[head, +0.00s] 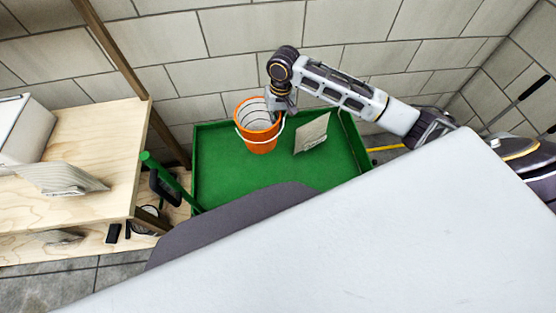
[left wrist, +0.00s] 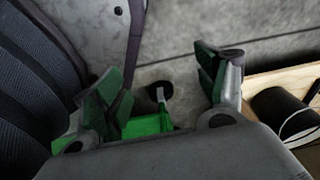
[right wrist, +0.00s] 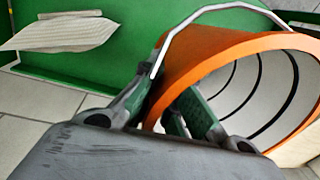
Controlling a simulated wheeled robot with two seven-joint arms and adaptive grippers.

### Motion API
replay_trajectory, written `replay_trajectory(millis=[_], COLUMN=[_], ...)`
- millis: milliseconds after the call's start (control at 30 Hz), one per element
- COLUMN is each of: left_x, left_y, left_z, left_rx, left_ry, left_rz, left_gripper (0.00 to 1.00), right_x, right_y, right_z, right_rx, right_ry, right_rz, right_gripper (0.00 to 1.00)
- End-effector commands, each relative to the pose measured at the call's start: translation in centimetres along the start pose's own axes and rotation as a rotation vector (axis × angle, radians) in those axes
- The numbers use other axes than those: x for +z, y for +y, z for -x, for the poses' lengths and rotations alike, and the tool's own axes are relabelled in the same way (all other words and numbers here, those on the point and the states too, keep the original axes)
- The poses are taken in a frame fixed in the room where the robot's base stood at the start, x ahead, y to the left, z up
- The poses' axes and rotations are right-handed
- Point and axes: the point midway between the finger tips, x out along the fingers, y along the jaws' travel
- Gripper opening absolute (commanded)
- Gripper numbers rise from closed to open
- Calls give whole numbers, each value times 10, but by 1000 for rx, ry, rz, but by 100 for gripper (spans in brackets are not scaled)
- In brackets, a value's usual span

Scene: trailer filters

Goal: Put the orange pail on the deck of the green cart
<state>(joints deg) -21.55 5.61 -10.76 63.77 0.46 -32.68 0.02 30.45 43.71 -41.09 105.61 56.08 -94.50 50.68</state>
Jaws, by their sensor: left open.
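The orange pail (head: 258,143) is upright over the deck of the green cart (head: 230,178) near its back edge. I cannot tell whether its base touches the deck. My right gripper (head: 277,104) is at its rim. In the right wrist view, one finger is outside the pail (right wrist: 190,52) and one inside, with the wall between them; my right gripper (right wrist: 168,92) looks shut on it. The wire handle hangs to the side. My left gripper (left wrist: 165,85) is open and empty in the left wrist view, with bits of green beyond it; the head view does not show it.
A pale paper-like filter or packet (head: 312,133) lies on the deck right of the pail. A wooden shelf (head: 110,135) with a white box (head: 22,130) and another pale packet (head: 65,179) stands left. A block wall is behind. The deck's front middle is clear.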

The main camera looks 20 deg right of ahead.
Motion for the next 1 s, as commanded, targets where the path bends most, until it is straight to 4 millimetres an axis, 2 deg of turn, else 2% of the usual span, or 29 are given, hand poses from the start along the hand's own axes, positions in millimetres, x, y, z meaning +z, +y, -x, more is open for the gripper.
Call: replay_trajectory(millis=[33,600,1000], left_x=[-5,-56,-73], left_y=[0,1,1], left_z=[-4,1,9], left_rx=[0,2,3], left_ry=[5,34,45], left_rz=[0,3,4], left_gripper=[73,73,73], right_x=[-1,-9,-12], right_y=[1,6,8], right_z=[-8,-53,-68], right_rx=[-1,-7,-10], right_ry=[2,9,12], right_rz=[-7,-82,-112], right_gripper=[0,0,0])
